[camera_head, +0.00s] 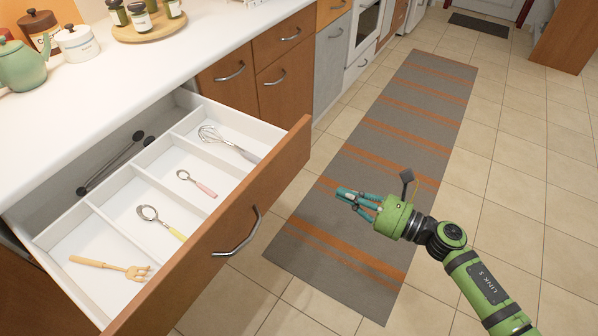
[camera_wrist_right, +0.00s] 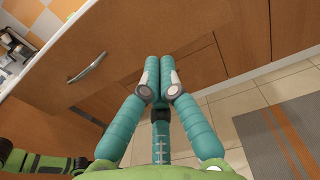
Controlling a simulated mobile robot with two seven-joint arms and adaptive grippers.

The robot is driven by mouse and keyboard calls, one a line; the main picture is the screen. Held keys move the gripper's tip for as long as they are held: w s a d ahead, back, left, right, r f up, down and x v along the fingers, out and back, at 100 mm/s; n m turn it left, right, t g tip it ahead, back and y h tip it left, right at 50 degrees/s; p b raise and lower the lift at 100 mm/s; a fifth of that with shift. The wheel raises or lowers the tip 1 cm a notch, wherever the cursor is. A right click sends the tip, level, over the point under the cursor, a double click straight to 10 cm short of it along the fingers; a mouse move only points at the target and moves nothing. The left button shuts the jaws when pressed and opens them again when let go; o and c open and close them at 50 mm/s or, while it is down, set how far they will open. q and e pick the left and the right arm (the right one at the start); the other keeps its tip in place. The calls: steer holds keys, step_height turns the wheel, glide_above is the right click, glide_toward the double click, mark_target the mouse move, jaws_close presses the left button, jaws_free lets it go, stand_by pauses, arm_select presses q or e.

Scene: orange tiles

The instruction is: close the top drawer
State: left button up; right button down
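The top drawer (camera_head: 185,275) is pulled far out from under the white counter. Its brown front with a curved metal handle (camera_head: 240,236) faces the aisle. The white interior holds a whisk, spoons, a wooden fork and dark utensils in compartments. My right gripper (camera_head: 345,194) is out in front of the drawer front, to the right of the handle, and apart from it in the head view. In the right wrist view its teal fingers (camera_wrist_right: 160,60) are together and empty, with the brown front (camera_wrist_right: 130,35) and handle (camera_wrist_right: 88,67) beyond. My left gripper is not in view.
The counter (camera_head: 150,75) carries a green teapot (camera_head: 22,65), jars and a round wooden tray (camera_head: 150,32). Closed brown cabinets (camera_head: 285,90) stand beyond the drawer. A grey and orange striped rug (camera_head: 400,140) lies on the tiled floor, which is clear.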

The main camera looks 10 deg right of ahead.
mark_target(288, 168)
steer(key=p+x, duration=0.2)
steer(key=x, duration=0.9)
steer(key=shift+w+a, duration=0.1)
steer(key=shift+w, duration=0.05)
steer(key=shift+w+a, duration=0.3)
steer(key=shift+a, duration=0.1)
